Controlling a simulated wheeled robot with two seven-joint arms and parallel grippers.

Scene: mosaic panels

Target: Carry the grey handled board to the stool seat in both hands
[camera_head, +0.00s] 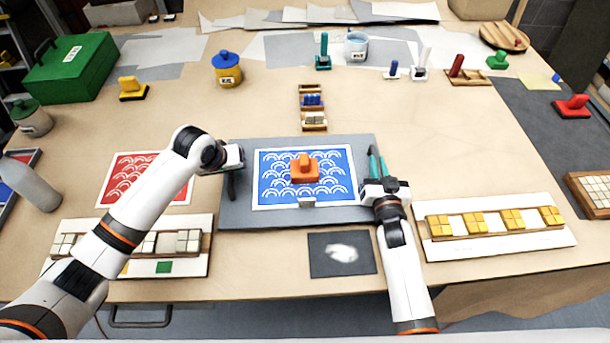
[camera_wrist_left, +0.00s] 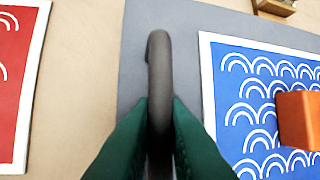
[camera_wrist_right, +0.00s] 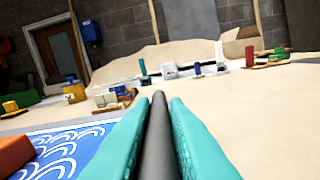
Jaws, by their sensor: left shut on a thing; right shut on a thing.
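The grey handled board (camera_head: 238,214) is at the middle of the table, bearing a blue panel with white arches (camera_head: 268,196) and an orange block with a knob (camera_head: 304,170). Whether it touches the table I cannot tell. My left gripper (camera_head: 231,178) is shut on the dark handle at its left end; the left wrist view shows this handle (camera_wrist_left: 159,65) between green fingers. My right gripper (camera_head: 376,163) is shut on the right handle, a dark bar (camera_wrist_right: 158,125) between teal fingers in the right wrist view. I cannot make out a stool seat in any view.
A red panel (camera_head: 120,180) lies left of the board. White trays of tiles stand at front left (camera_head: 205,222) and front right (camera_head: 500,242). A dark card (camera_head: 325,262) lies in front. A small tile rack (camera_head: 313,125) stands just behind the board.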

